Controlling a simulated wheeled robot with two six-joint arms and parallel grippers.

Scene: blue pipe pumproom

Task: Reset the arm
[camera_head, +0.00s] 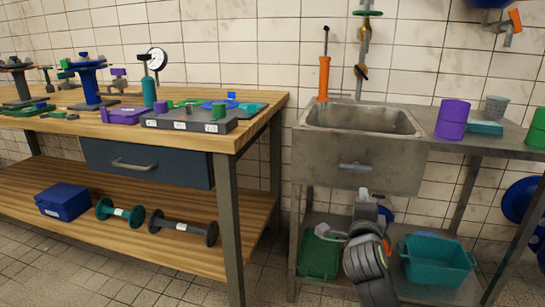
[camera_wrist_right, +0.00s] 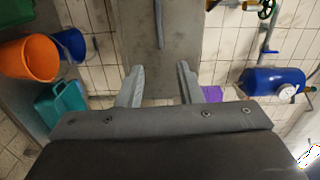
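My right gripper (camera_head: 368,204) is in front of the metal sink unit, below the sink's front handle (camera_head: 355,167). In the right wrist view its two fingers (camera_wrist_right: 159,86) stand apart with nothing between them. The grey sink front with a bar handle (camera_wrist_right: 158,24) lies beyond the fingertips, with a visible gap in the head view. My left gripper is in neither view.
The sink basin (camera_head: 360,119) is above the gripper. On the shelf below are a green crate (camera_head: 318,256) and a teal tub (camera_head: 437,262), either side of my right arm. A wooden workbench (camera_head: 258,110) with a blue drawer (camera_head: 150,163) stands to the left.

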